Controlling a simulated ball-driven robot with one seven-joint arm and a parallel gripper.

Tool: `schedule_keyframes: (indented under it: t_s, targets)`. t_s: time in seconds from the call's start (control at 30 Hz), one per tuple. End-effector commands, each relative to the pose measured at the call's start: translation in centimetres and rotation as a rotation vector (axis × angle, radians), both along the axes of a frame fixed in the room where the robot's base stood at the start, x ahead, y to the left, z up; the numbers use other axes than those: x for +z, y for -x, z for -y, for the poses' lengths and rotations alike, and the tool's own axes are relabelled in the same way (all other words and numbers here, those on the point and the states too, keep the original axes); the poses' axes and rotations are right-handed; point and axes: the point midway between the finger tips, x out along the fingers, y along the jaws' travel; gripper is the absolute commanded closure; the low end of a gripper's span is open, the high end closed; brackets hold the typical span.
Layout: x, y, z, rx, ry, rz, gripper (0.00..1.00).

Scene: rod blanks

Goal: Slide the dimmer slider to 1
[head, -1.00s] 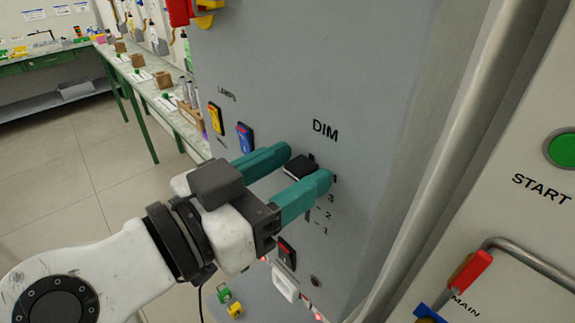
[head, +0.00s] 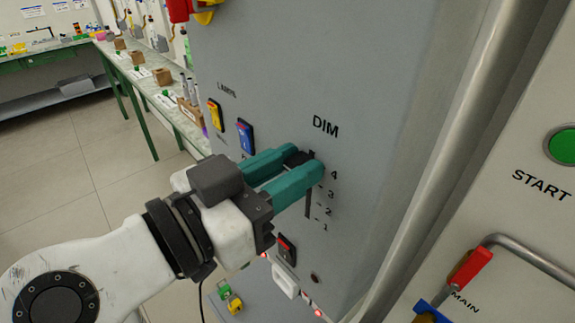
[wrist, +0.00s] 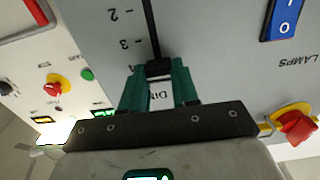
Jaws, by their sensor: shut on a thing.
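The black dimmer slider knob (head: 297,157) is at the top of its vertical slot (head: 309,203), under the word DIM on the grey panel, close to the 4 mark. Marks 4, 3, 2 and 1 run down beside the slot. My gripper (head: 302,161) has its teal fingers shut on the knob, one on each side, and they partly hide it. In the wrist view, the knob (wrist: 158,68) shows between the fingertips (wrist: 157,73). The bare slot (wrist: 152,30) runs away from it past the 3 and 2 marks.
Blue (head: 245,136) and yellow (head: 215,114) lamp switches sit left of the dimmer. A red-and-black switch (head: 286,248) is below the slot. A metal pipe (head: 445,150) runs along the panel's right side. A green START button (head: 561,146) is farther right.

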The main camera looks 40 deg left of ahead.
Motion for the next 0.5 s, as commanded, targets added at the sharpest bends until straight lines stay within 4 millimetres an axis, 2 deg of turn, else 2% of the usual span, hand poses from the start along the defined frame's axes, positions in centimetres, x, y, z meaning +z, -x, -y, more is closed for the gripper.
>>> schedule_keyframes:
  t_s: [0.27,0.5]
  targets:
    - [-0.8,0.0,0.0,0.000,0.000,0.001,1.00]
    - [-4.1,0.0,0.0,0.001,0.001,0.001,1.00]
